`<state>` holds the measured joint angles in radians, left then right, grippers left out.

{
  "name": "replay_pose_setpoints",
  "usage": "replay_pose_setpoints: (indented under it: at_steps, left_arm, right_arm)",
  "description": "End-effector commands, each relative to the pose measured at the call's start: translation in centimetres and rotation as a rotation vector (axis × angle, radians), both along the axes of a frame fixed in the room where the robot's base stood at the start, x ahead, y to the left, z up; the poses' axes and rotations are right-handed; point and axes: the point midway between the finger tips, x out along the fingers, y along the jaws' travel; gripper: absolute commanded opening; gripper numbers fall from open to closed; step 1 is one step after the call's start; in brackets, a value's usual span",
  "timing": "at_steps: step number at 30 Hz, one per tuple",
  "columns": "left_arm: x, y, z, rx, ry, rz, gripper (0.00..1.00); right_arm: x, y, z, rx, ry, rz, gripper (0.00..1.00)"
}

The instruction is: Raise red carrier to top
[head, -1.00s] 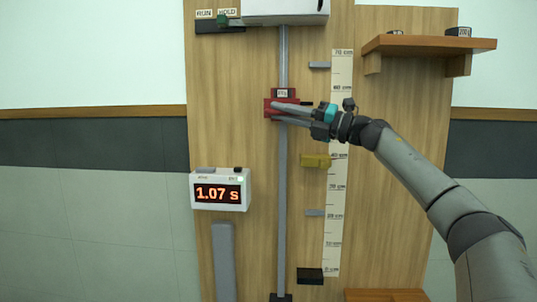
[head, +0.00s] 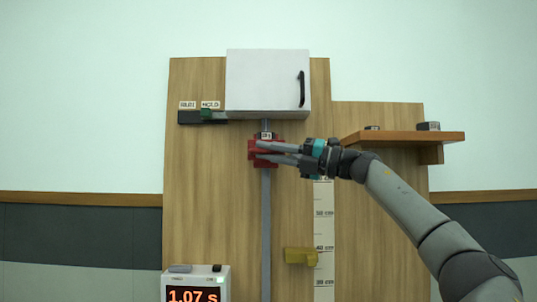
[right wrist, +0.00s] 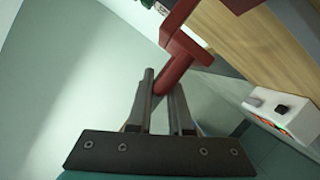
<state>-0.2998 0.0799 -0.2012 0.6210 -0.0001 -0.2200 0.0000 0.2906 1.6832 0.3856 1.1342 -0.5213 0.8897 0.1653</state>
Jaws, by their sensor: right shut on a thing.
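The red carrier (head: 253,150) sits on the grey vertical rail (head: 266,225), a short way below the white cabinet (head: 266,84) at the top. A small labelled block (head: 266,135) rides on top of it. My right gripper (head: 262,152) reaches in from the right and is shut on the carrier. In the right wrist view the two fingers (right wrist: 162,100) close on the carrier's red peg (right wrist: 178,75). My left gripper is in neither view.
A wooden shelf (head: 405,138) with small weights is at right. A yellow block (head: 300,256) sits beside the ruler (head: 324,230). The timer (head: 196,283) reads 1.07 s.

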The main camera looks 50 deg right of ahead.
Motion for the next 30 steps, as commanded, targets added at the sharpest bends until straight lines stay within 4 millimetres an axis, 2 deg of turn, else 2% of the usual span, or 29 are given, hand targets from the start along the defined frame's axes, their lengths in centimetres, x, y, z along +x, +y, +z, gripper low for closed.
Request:
replay_pose_setpoints:
  at_steps: [1,5,6,13,23,30]
  left_arm:
    - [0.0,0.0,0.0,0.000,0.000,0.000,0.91]
    - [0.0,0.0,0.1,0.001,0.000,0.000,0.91]
    - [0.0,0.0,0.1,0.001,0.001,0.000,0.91]
    - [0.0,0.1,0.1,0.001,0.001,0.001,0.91]
    - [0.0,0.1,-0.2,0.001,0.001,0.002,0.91]
    - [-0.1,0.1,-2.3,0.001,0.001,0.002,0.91]
  right_arm:
    - [-0.4,0.0,1.0,0.000,-0.022,-0.005,0.00]
    - [-0.4,0.0,1.1,0.000,-0.024,-0.006,0.00]
    - [-0.4,0.0,1.1,-0.001,-0.025,-0.006,0.21]
    - [-0.4,0.0,1.0,-0.001,-0.021,-0.008,0.47]
    - [-0.4,-0.1,0.5,-0.001,-0.014,-0.005,0.47]
    - [-2.6,-0.9,-0.3,-0.002,-0.018,-0.007,0.47]
